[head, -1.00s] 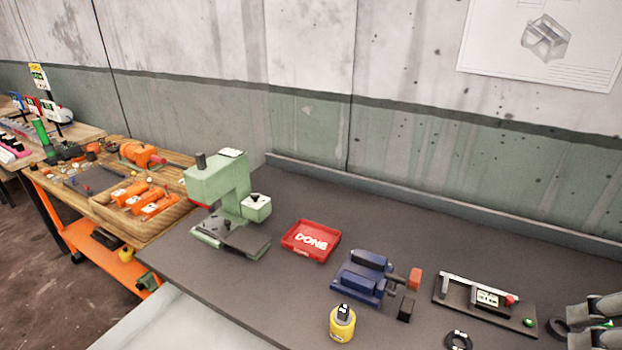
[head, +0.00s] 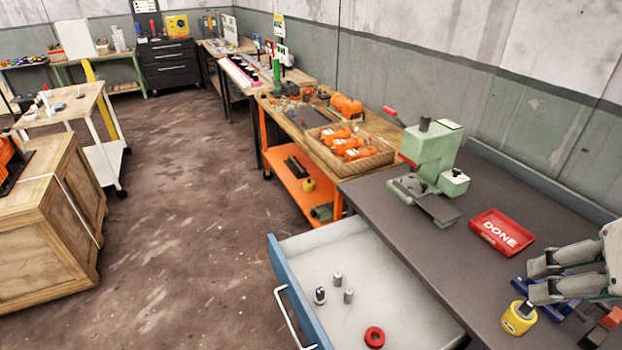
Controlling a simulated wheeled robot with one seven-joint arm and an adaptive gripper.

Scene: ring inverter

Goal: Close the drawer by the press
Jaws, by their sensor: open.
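The drawer (head: 395,263) under the dark bench is pulled well out, with its blue front (head: 298,298) and pale bar handle (head: 289,312) facing the aisle. Inside lie several small grey metal pieces (head: 337,279) and a red ring (head: 374,337). The green press (head: 431,160) stands on the bench above and behind the drawer. My gripper (head: 533,281) is at the right edge, over the bench, open and apart from the drawer. It partly hides a blue fixture (head: 527,285) and is close to a yellow cylinder (head: 518,318); I cannot tell whether they touch.
A red DONE tray (head: 502,232) sits on the bench right of the press. An orange-framed wooden bench (head: 385,140) adjoins at the back. A wooden crate (head: 45,225) stands at the left. The floor (head: 190,220) between crate and drawer is clear.

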